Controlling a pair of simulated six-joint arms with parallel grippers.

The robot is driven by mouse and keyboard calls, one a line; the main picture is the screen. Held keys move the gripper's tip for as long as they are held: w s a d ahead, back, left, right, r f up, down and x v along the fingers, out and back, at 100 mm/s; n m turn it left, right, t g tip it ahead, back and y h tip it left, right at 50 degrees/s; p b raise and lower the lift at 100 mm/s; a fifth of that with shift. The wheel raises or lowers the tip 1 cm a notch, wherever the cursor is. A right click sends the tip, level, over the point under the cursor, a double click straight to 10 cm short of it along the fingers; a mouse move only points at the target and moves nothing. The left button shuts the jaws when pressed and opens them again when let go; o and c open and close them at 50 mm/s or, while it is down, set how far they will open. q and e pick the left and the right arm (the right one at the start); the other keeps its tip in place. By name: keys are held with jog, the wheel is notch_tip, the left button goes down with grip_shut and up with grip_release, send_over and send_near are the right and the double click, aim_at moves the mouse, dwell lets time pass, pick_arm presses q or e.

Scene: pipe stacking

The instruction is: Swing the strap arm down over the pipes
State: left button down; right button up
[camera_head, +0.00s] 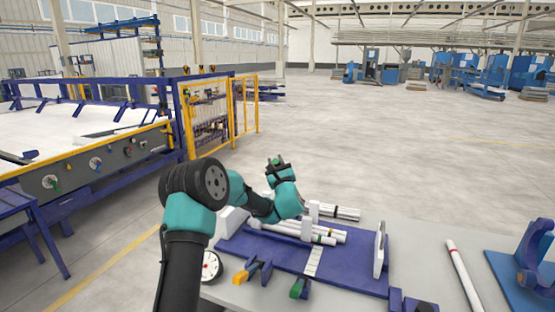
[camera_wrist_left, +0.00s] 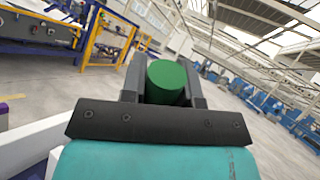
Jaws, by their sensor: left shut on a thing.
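White pipes (camera_head: 290,233) with coloured bands lie side by side on the blue base (camera_head: 340,272) on the table. My left gripper (camera_head: 277,165) is raised above and behind the pipes, pointing up and away. It is shut on a green round grip (camera_wrist_left: 167,80), which shows between its fingers in the left wrist view and as a small green tip in the head view (camera_head: 275,160). I cannot see the strap arm clearly; whether the green grip is its end is hidden by my gripper and arm. My right gripper is not in view.
A white upright plate (camera_head: 380,250) stands at the base's right side. A yellow-and-blue clamp (camera_head: 248,272) and a green-ended part (camera_head: 299,288) are at its front. A loose white pipe (camera_head: 463,275) and a blue fixture (camera_head: 530,265) are further right. A round dial (camera_head: 211,266) is left.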

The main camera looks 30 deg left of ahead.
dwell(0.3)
pick_arm(q)
jog(key=c, duration=0.9)
grip_release()
jog(key=shift+o, duration=0.2)
jog(key=v, duration=1.7)
jog(key=shift+s, duration=0.15)
jog(key=shift+f, duration=0.15)
